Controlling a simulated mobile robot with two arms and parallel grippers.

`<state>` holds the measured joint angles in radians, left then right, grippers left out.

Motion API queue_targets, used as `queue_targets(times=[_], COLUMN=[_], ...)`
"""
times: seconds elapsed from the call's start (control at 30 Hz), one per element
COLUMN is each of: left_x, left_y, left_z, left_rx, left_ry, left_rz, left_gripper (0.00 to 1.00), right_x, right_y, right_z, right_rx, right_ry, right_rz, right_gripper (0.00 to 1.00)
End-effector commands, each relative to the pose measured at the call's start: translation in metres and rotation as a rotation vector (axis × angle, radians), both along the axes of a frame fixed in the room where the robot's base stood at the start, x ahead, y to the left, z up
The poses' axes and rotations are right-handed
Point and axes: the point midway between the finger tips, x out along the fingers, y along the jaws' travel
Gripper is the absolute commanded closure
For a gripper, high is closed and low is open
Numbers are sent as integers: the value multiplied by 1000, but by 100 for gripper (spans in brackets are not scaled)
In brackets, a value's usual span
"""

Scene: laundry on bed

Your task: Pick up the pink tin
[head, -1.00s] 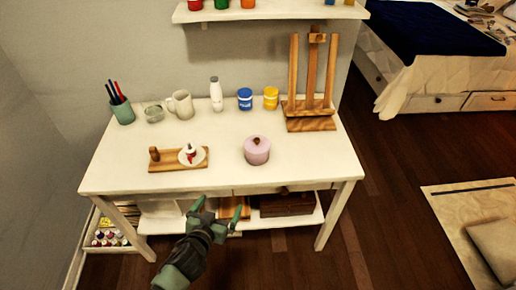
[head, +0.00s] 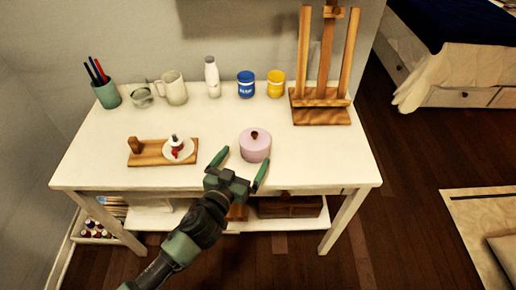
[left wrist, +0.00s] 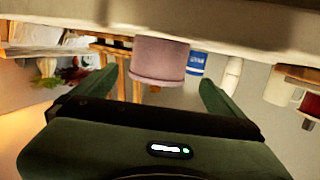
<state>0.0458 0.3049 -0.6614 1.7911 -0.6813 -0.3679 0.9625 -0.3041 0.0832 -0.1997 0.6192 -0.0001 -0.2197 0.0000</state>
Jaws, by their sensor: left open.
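The pink tin (head: 255,146) stands upright on the white table, right of its middle, with a dark knob on its lid. My left gripper (head: 240,168) is open at the table's front edge, its two fingers pointing toward the tin. The tin shows between and beyond the fingertips, and the fingers look apart from it. In the left wrist view, which appears upside down, the pink tin (left wrist: 160,61) sits ahead between the open fingers (left wrist: 163,88). My right gripper does not show.
On the white table (head: 105,168), a wooden stand (head: 150,158) lies to the left. A pen cup (head: 107,94), mug (head: 174,88), white bottle (head: 212,78), blue jar (head: 246,84), yellow jar (head: 275,84) and easel (head: 321,105) line the back. The tabletop around the tin is clear.

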Motion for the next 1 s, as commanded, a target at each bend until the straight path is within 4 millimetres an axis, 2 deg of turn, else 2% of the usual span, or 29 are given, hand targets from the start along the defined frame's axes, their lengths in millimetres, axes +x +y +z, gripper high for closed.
queue_targets(times=[0.03,0.37,0.63,0.97,1.0], left_x=[1,32,64,69,69], left_y=[-1,-14,-29,-32,-32], left_z=[-5,-10,-20,-21,-21], left_rx=[0,1,1,0,0], left_ry=[-1,-1,-1,0,0], left_rz=[0,0,0,-1,-1], left_gripper=[0,0,0,0,11], right_x=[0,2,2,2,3], right_y=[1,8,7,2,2], right_z=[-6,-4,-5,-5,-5], right_rx=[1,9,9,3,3], right_ry=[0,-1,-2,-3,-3], right_rz=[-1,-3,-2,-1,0], right_gripper=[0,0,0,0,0])
